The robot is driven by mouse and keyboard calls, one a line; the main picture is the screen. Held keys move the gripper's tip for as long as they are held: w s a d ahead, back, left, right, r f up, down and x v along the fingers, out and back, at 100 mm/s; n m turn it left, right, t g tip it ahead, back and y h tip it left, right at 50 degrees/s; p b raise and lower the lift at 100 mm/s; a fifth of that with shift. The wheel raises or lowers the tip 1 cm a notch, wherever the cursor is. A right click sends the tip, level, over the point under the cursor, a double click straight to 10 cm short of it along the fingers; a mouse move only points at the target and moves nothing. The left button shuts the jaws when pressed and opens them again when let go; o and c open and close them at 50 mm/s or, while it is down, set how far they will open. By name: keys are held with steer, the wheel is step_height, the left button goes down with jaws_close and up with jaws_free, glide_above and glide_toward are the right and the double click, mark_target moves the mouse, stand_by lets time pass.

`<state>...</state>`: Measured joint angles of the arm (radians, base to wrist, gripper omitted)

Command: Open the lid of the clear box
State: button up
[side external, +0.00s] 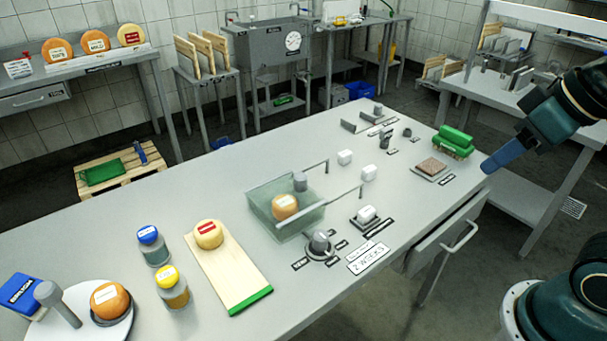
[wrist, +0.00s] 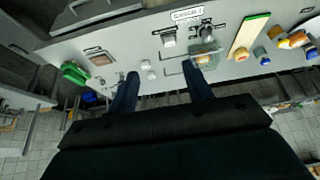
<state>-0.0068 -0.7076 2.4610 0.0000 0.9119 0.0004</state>
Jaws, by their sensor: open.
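The clear box (side external: 297,230) stands on the middle of the table, greenish and see-through, with an orange cheese wheel (side external: 285,207) visible inside. A grey knob (side external: 300,181) shows at its top, toward the back; the clear lid's edges are hard to make out. Two thin grey rails (side external: 347,194) run from the box to the right. The box also shows in the wrist view (wrist: 207,62), beyond the right finger's tip.
Two white blocks (side external: 345,157) stand right of the box. A grey dial (side external: 320,243) and a white switch (side external: 367,214) sit before it. A board with a cheese wheel (side external: 235,275) and two jars (side external: 172,290) are left. Green packs (side external: 454,142) lie near the right edge.

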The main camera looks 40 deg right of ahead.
steer(key=w+a+r+g, duration=0.15)
steer(key=w+r, duration=0.25)
steer(key=w, duration=0.5)
steer(key=n+g, duration=0.2)
steer(key=g, duration=0.2)
glide_above(301, 176)
step_height(301, 176, down, 11)
steer(key=shift+f, duration=6.8)
